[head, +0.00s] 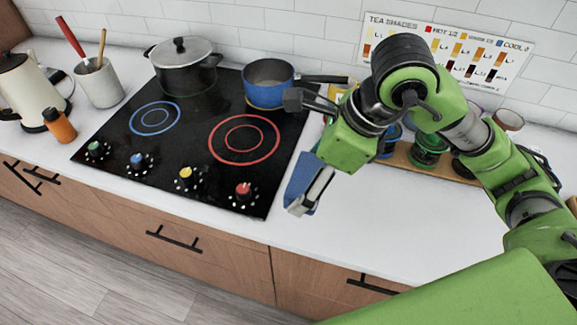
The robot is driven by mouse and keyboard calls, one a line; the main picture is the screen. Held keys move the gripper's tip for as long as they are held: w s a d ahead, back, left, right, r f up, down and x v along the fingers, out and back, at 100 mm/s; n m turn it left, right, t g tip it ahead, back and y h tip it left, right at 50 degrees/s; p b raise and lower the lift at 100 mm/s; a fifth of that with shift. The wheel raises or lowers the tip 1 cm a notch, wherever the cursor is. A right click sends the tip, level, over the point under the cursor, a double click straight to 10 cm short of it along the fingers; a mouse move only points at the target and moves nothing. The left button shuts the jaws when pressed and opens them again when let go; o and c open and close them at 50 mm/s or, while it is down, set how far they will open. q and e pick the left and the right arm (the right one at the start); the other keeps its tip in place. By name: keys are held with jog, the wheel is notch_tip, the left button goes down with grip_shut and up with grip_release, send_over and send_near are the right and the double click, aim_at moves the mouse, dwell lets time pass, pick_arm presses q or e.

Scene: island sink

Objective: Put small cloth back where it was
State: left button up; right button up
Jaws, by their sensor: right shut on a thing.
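The small cloth is blue (297,178) and hangs in my right gripper (309,193), in the middle of the head view. The gripper is shut on it, over the strip of white counter just right of the cooktop. The gripper's body and arm hide part of the cloth. I cannot tell whether the cloth touches the counter. My left gripper is not in view.
The black cooktop (185,185) holds a dark lidded pot (186,75) and a blue saucepan (265,95), its handle pointing right. A wooden tray (398,158) with jars stands behind my right arm. Kettle (28,88), utensil crock (99,85) and orange bottle (59,126) stand left. The front right counter (375,225) is clear.

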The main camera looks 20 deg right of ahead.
jog(key=w+f, duration=0.1)
jog(key=w, duration=0.1)
jog(key=w+p, duration=0.1)
jog(key=w, duration=0.1)
jog(key=w+f+p, duration=0.1)
jog(key=w, duration=0.1)
jog(key=shift+w+d+f, duration=0.2)
jog(key=shift+d+f, duration=0.1)
jog(key=shift+d, duration=0.1)
jog(key=w+f, duration=0.2)
jog(key=w+f+p, duration=0.1)
jog(key=w+f, duration=0.1)
jog(key=f, duration=0.1)
jog(key=shift+w+f, duration=0.25)
jog(key=shift+f, duration=0.05)
jog(key=f+p, duration=0.2)
jog(key=f, duration=0.1)
jog(key=shift+w+d, duration=0.1)
jog(key=shift+w, duration=0.1)
jog(key=shift+f, duration=0.35)
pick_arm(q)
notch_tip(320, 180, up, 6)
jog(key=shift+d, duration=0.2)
